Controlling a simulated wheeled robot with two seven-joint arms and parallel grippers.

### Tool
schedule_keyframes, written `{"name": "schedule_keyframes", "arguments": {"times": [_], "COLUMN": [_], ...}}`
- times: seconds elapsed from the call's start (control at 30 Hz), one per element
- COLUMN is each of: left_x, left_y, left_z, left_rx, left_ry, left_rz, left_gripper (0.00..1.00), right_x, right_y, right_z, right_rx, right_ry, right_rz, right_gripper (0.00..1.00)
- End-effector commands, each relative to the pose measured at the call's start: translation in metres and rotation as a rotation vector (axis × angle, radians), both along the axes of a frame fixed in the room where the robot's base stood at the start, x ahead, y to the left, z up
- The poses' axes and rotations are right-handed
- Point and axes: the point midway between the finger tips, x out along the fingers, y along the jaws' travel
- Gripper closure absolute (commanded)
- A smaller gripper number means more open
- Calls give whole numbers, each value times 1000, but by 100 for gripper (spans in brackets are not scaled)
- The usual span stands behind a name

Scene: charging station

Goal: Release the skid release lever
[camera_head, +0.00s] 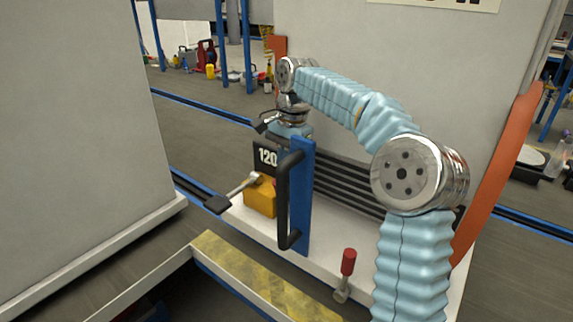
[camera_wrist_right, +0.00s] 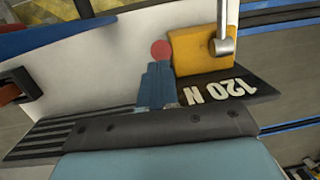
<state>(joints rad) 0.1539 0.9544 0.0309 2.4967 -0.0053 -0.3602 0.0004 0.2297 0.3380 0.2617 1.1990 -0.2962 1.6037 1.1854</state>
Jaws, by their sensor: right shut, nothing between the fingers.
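A lever with a metal arm and black grip (camera_head: 217,203) is mounted on a yellow block (camera_head: 261,197), beside a black plate marked 120 N (camera_head: 265,158). In the right wrist view, the lever's metal end (camera_wrist_right: 222,46) shows on the yellow block (camera_wrist_right: 200,57); its grip is out of that view. My right gripper's blue fingers (camera_wrist_right: 157,80) are together and empty. A red round knob (camera_wrist_right: 161,50) shows just beyond their tips; contact cannot be told. In the head view, the right fingertips are hidden. My left gripper is not in view. Which lever is the skid release is not labelled.
A blue upright panel with a black handle (camera_head: 285,200) stands in front of the yellow block. A red-handled lever (camera_head: 348,263) stands on the white base. A yellow-black striped edge (camera_head: 250,270) runs along the front. A large grey cabinet (camera_head: 75,130) fills the left.

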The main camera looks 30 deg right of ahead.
Motion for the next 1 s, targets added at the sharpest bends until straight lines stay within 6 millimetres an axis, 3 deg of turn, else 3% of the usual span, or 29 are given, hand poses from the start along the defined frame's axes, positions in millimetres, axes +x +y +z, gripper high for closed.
{"name": "schedule_keyframes", "arguments": {"times": [0.53,1.0], "left_x": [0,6], "left_y": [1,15], "left_z": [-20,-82], "left_rx": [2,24], "left_ry": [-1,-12], "left_rz": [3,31], "left_gripper": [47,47], "right_x": [-8,-28], "right_y": [21,69], "right_z": [-6,-35], "right_rx": [-139,-533], "right_ry": [-60,-223], "right_rz": [5,6], "right_gripper": [100,100]}}
